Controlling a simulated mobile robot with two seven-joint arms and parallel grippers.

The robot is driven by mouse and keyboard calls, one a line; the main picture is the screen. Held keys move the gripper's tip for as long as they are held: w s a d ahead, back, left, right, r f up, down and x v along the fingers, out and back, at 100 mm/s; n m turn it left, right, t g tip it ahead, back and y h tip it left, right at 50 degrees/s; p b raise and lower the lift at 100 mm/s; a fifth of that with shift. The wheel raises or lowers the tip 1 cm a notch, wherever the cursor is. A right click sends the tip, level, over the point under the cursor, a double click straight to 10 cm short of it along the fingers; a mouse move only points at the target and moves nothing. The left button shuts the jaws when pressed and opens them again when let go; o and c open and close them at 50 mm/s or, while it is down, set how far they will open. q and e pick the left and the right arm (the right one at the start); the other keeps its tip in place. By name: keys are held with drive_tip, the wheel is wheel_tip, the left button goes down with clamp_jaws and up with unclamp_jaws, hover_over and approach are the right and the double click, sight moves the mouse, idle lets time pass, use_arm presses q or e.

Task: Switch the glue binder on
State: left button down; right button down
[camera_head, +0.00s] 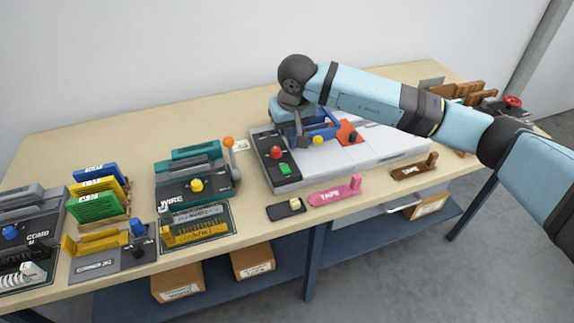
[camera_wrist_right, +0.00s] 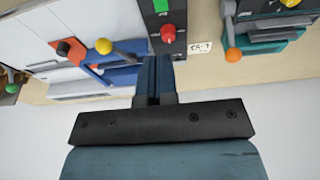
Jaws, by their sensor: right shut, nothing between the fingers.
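A wide grey-white machine (camera_head: 345,155) stands mid-table; I take it for the glue binder, though I read no such name on it. Its dark control panel (camera_head: 288,180) carries a red round button (camera_head: 277,152) and a green switch (camera_head: 285,169). The wrist view also shows the red button (camera_wrist_right: 168,33) and green switch (camera_wrist_right: 160,6). Whether the switch is on or off, I cannot tell. My right gripper (camera_head: 302,142) is shut and empty, just beyond and right of the red button in the head view. Its fingers (camera_wrist_right: 153,62) point towards the panel in the wrist view. My left gripper is not in view.
A blue clamp with a yellow knob (camera_head: 318,140) and an orange-red plate (camera_head: 348,133) sit close to my right gripper. A teal WIRE machine (camera_head: 188,180) with an orange-knobbed lever (camera_head: 228,142) stands left. A pink TAPE dispenser (camera_head: 335,192) lies in front.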

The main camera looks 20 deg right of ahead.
sight(286, 170)
drive_tip(key=x, duration=0.4)
drive_tip(key=p+x, duration=0.1)
drive_tip(key=x, duration=0.3)
drive_tip(key=s+p+x, duration=0.1)
drive_tip(key=x, duration=0.3)
drive_tip(key=shift+a+f, duration=0.1)
drive_tip(key=shift+f, duration=0.95)
